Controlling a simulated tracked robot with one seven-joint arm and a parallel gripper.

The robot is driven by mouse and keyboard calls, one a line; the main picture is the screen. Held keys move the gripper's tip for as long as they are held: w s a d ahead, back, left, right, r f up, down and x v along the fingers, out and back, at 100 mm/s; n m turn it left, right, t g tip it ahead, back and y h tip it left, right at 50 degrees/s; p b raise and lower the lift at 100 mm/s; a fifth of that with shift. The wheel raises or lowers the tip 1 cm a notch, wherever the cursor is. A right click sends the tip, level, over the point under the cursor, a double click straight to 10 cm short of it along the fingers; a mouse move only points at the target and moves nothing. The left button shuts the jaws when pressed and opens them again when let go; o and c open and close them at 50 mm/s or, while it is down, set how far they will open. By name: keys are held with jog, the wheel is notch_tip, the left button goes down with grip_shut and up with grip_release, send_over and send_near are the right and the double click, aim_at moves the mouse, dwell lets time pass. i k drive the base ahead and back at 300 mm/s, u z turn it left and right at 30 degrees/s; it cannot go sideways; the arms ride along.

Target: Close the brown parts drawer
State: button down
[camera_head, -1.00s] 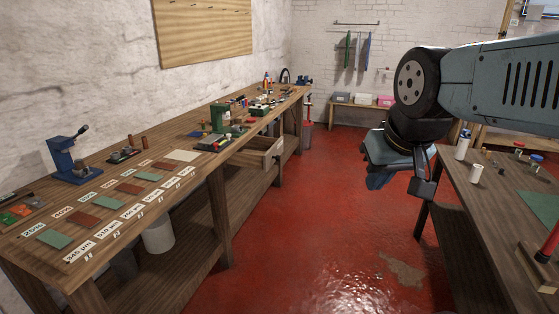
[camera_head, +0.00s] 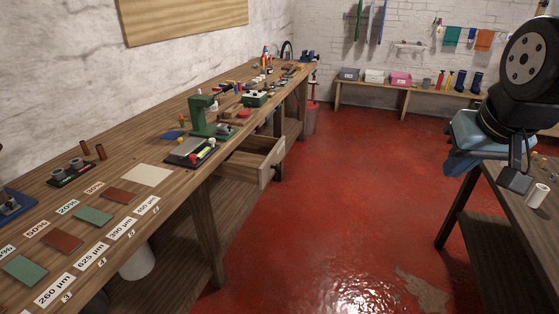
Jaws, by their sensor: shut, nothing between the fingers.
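The brown wooden parts drawer (camera_head: 257,164) is pulled out from under the top of the long workbench on the left. Its front panel (camera_head: 271,163) faces the aisle, and its open inside shows from above. The drawer looks empty in the part that I see. My arm (camera_head: 525,70) is at the right edge, well apart from the drawer and above the right-hand table. I cannot make out any gripper fingers in this view.
The left workbench (camera_head: 150,228) carries colored sample cards and a green press (camera_head: 208,122). A leg (camera_head: 205,232) stands before the drawer. The right table (camera_head: 508,212) borders the aisle. The red floor (camera_head: 345,190) between is clear. A low bench (camera_head: 406,91) stands at the back.

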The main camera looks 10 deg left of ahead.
aim_at(256, 159)
jog(key=u, duration=0.2)
jog(key=i, duration=0.75)
jog(key=u, duration=0.8)
jog(key=i, duration=0.5)
jog(key=z, duration=0.3)
jog(key=k, duration=0.5)
jog(key=u, duration=0.1)
